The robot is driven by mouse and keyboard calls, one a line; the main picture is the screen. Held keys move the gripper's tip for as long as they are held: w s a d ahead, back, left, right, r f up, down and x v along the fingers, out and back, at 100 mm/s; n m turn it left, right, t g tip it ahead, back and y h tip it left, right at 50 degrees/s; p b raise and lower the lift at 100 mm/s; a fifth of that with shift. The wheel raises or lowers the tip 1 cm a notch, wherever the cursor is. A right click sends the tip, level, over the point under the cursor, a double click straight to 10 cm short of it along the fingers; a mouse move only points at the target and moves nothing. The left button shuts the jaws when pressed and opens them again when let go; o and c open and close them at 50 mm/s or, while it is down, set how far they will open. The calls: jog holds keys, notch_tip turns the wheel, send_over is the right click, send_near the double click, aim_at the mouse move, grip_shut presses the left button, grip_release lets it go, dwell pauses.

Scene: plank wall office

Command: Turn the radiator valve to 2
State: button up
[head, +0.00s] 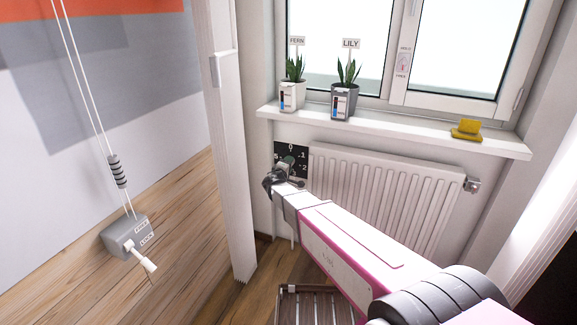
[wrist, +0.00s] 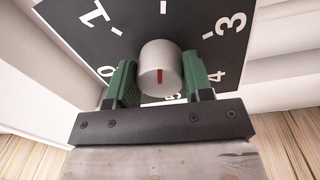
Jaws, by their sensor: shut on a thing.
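The radiator valve is a pale grey round knob (wrist: 158,57) with a short red mark, set on a black dial plate (wrist: 200,15) with white numbers. In the wrist view 1 is at upper left, 0 at lower left, 3 and 4 at right, and 5 is partly hidden below. A tick shows at the top, but its number is out of frame. The red mark lies on the knob's lower part, toward the 5 side. My gripper (wrist: 161,72) is shut on the knob, one green finger on each side. In the head view my gripper (head: 275,178) covers the knob, in front of the plate (head: 280,148).
The white radiator (head: 380,185) is right of the plate, below a windowsill (head: 400,127) with two potted plants (head: 345,95) and a yellow object (head: 467,129). A white post (head: 228,130) stands close left. A slatted wooden stool (head: 312,305) is below my arm.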

dwell(0.4)
jog(key=o, duration=0.9)
jog(key=v, duration=1.1)
jog(key=shift+d, duration=0.1)
